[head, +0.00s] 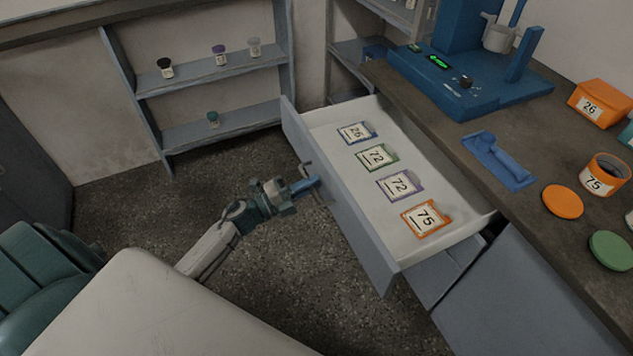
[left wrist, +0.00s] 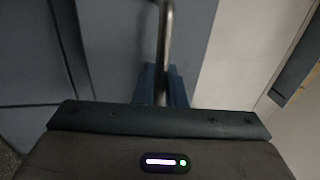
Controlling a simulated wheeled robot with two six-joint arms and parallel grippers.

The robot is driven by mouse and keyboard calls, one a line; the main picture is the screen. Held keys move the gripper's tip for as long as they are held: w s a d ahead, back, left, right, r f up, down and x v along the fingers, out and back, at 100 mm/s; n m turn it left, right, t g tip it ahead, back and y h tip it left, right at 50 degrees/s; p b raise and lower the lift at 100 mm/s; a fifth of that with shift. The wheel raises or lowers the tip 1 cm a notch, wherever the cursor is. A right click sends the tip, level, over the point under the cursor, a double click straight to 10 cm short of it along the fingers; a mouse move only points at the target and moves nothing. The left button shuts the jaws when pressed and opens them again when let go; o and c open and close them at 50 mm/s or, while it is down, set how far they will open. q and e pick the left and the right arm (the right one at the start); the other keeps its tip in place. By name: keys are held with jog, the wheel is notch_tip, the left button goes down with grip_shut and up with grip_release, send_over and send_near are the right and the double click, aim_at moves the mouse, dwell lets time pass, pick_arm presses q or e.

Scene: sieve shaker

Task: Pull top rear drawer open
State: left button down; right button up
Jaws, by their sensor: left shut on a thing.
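The top drawer (head: 340,222) stands well out from the workbench, its white inside in plain view. Several labelled cards lie in it in a row, among them a blue one (head: 356,133), a green one (head: 377,157), a purple one (head: 400,185) and an orange one (head: 426,218). My left gripper (head: 306,186) is at the drawer's front, its blue fingers shut on the metal handle (head: 308,172). In the left wrist view the handle bar (left wrist: 165,45) runs down between the blue fingers (left wrist: 160,86). My right gripper is in neither view.
The workbench top (head: 470,130) carries a blue machine (head: 470,80), a blue holder (head: 498,160), an orange pot (head: 604,175), an orange lid (head: 562,201) and a green lid (head: 611,250). A shelf (head: 215,75) with small bottles stands at the back left. The floor (head: 150,215) before the drawer is clear.

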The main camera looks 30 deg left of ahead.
pick_arm(q)
jog(key=shift+v, duration=0.75)
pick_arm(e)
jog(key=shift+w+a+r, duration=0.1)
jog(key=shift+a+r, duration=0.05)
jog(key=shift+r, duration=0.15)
pick_arm(q)
jog(key=shift+r, duration=0.1)
jog(key=c, duration=1.7)
grip_release()
jog(key=shift+o, duration=0.3)
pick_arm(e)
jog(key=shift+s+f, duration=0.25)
